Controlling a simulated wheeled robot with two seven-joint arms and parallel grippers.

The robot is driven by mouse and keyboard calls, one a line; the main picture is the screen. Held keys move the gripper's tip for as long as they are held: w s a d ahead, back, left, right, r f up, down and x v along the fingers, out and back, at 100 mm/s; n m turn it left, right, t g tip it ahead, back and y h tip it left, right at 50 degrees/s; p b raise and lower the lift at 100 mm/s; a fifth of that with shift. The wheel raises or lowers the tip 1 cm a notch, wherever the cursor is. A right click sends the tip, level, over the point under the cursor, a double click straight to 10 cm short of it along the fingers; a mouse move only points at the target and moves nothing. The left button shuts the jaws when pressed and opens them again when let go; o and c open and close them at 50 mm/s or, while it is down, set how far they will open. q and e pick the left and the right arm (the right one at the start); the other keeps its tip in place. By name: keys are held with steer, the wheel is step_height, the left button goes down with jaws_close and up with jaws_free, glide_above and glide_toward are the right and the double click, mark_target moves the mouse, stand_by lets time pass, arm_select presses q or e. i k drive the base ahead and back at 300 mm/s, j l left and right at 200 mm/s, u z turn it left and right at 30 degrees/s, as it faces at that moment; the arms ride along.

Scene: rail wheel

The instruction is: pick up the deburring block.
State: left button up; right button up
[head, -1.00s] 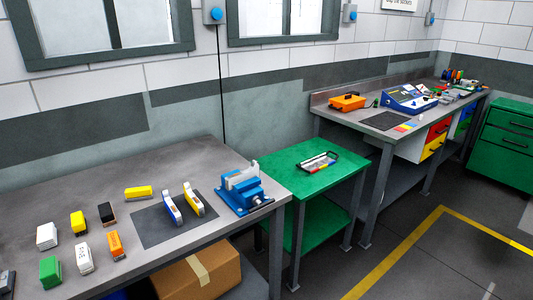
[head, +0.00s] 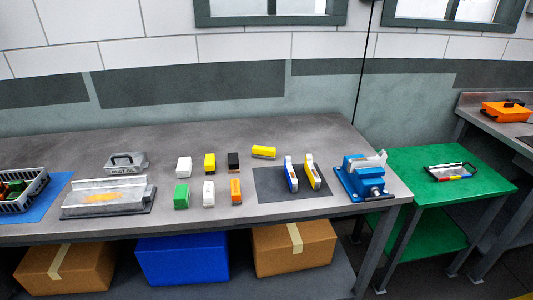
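Several small blocks stand in two rows on the grey workbench (head: 130,139). The back row has a white block (head: 184,166), a yellow block (head: 210,163) and a black block (head: 233,161). The front row has a green block (head: 181,196), a white block with faint marking (head: 209,193) and an orange block with a white part (head: 236,190). A longer yellow block (head: 264,152) lies behind the dark mat. I cannot tell which one is the deburring block; any lettering is too small. Neither of my grippers is in view.
A dark mat (head: 265,184) holds blue and yellow hand tools beside a blue vise (head: 362,178). At left are a metal tray (head: 108,197), a handled grey box (head: 126,162) and a grey basket (head: 40,191). A green table (head: 400,164) stands right. Bare bench lies behind the blocks.

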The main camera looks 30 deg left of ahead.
mark_target(265, 152)
steer(key=u, duration=0.5)
steer(key=i+j+u, duration=0.1)
steer(key=i+u, duration=0.15)
steer(key=u, duration=0.15)
steer(key=i+u, duration=0.25)
steer(key=u, duration=0.15)
steer(key=i+u, duration=0.25)
steer(key=u, duration=0.15)
steer(key=i, duration=0.15)
steer(key=l, duration=0.1)
